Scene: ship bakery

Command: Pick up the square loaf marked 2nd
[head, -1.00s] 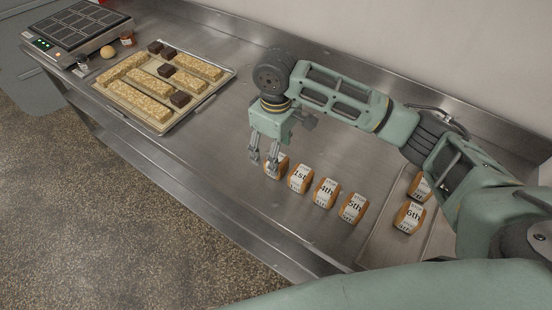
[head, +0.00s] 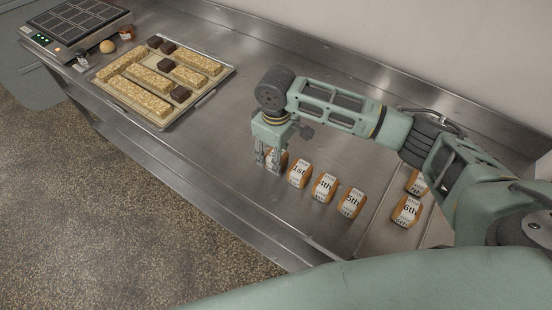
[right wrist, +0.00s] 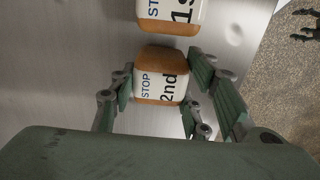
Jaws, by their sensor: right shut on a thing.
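The square loaf marked 2nd (right wrist: 162,84) is brown with a white label. It shows in the right wrist view between the fingers of my right gripper (right wrist: 160,92). In the head view my right gripper (head: 267,163) points down at the left end of the loaf row, shut on this loaf, which it partly hides. The loaf appears to be still at counter level. A small dark shape at the top right of the right wrist view may be part of my left gripper; its state is unclear.
The loaf marked 1st (head: 299,173) stands close beside, then the 4th (head: 324,187) and 5th (head: 351,202). The 6th (head: 406,211) and another loaf (head: 417,183) stand farther right. A tray (head: 158,126) of pastry bars lies left. The counter between is clear.

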